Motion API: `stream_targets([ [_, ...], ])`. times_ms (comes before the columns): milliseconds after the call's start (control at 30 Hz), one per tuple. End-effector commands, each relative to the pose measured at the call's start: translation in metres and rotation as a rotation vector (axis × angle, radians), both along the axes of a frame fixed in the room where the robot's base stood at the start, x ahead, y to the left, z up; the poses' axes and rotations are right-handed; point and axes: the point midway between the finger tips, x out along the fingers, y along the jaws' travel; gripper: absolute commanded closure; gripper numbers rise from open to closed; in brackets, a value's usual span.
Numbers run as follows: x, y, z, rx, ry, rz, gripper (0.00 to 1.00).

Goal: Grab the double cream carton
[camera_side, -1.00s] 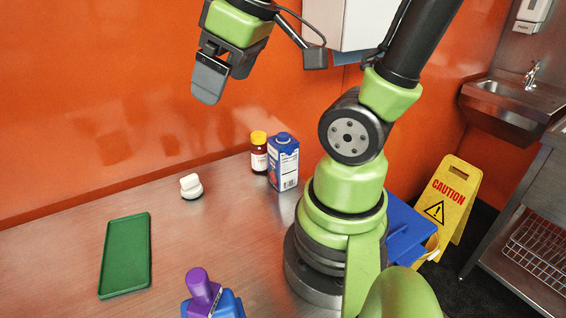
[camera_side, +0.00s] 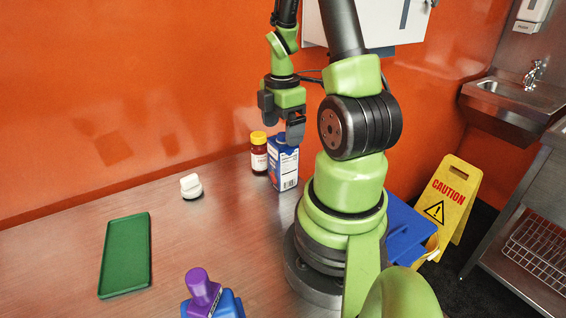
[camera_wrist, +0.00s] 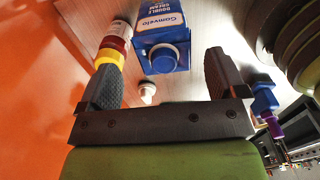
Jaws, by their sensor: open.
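The double cream carton (camera_side: 284,166) is a blue and white box with a blue cap. It stands upright on the steel counter near the wall, beside my arm's base. In the wrist view the carton (camera_wrist: 162,22) shows from above, with its round cap, between and beyond the two fingers. My gripper (camera_side: 282,128) points down just above the carton's top. It is open and empty; in the wrist view the gripper (camera_wrist: 160,80) has its fingers wide apart. The side view does not show clearly how far the fingertips are from the carton.
A brown bottle with a yellow cap (camera_side: 258,154) stands close at the carton's left. A white knobbed object (camera_side: 191,186), a green tray (camera_side: 126,255) and a purple and blue object (camera_side: 206,293) are on the counter. The orange wall (camera_side: 120,100) runs behind.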

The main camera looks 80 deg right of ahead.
Motion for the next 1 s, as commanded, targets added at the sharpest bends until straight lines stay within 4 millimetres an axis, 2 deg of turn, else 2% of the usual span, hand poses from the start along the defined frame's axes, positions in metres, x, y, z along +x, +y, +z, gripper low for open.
stream_targets([
  [400, -0.003, 0.003, -0.048, 0.003, 0.003, -0.002, 0.10],
  [700, -0.003, 0.003, -0.053, -0.001, 0.001, -0.003, 0.10],
  [733, -0.003, 0.003, -0.053, -0.001, 0.001, -0.003, 0.12],
  [767, -0.003, 0.003, -0.053, -0.001, 0.001, -0.003, 0.19],
  [1000, -0.003, 0.003, -0.053, -0.001, 0.001, -0.002, 0.73],
])
